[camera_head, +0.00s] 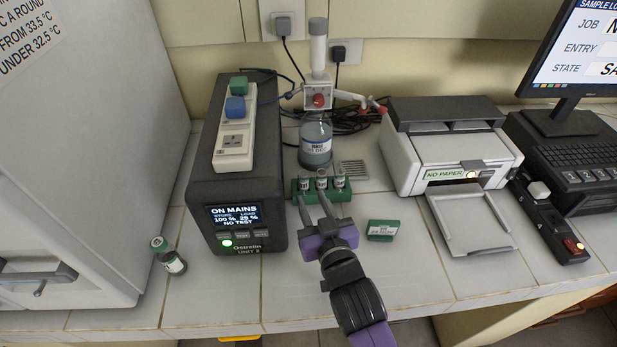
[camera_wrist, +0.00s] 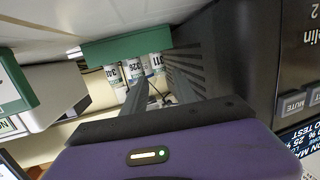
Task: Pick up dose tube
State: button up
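A green rack (camera_head: 330,195) holds three upright white-labelled tubes: left (camera_head: 304,184), middle (camera_head: 321,183) and right (camera_head: 338,183). I cannot tell which is the dose tube. In the wrist view, the rack (camera_wrist: 125,48) shows with its tubes, the middle one (camera_wrist: 133,70) numbered about 328. My gripper (camera_head: 312,197) is at the rack's front, its two fingers apart and pointing at the left and middle tubes. In the wrist view the fingers (camera_wrist: 160,82) are open, with nothing clearly held between them. Whether they touch a tube is unclear.
A dark power unit (camera_head: 238,160) stands close left of my gripper. A labelled bottle with pump (camera_head: 316,140) stands behind the rack. A small green box (camera_head: 383,230) lies right, before a printer (camera_head: 450,150). The front counter is mostly clear.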

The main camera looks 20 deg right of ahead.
aim_at(305, 179)
jog(key=x, duration=0.4)
jog(key=r+p+x, duration=0.1)
jog(key=shift+w+d, duration=0.3)
jog(key=shift+w, duration=0.15)
jog(key=shift+x, duration=0.75)
jog(key=shift+a, duration=0.1)
grip_shut()
